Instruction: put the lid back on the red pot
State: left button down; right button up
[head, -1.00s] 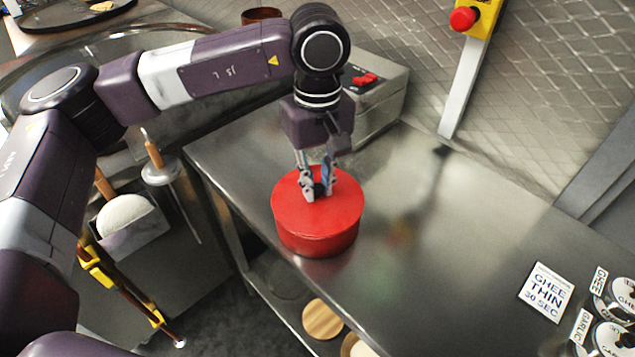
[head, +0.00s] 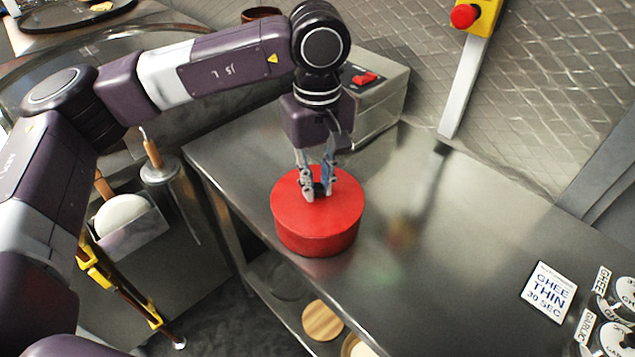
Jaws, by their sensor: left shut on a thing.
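The red pot (head: 316,241) stands upright on the steel counter, near its left front edge. Its red lid (head: 338,210) lies on top and looks level, covering the opening. The seam between lid and pot is hard to make out. My left gripper (head: 319,194) points down from above and is shut on the lid's dark knob, at the middle of the lid. The fingers hide most of the knob. My right gripper is not in view.
A steel box with a red switch (head: 365,79) stands behind the pot. The counter's middle (head: 450,250) is clear. A lower shelf holds a round wooden board (head: 323,320).

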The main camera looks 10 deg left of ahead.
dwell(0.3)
pick_arm(q)
jog(key=c, duration=1.8)
grip_release()
jog(key=shift+o, duration=0.9)
jog(key=o, duration=0.4)
jog(key=shift+c, duration=0.2)
jog(key=shift+r, duration=0.15)
jog(key=shift+r+p, duration=1.8)
jog(key=shift+r, duration=1.6)
jog(key=shift+c, duration=0.2)
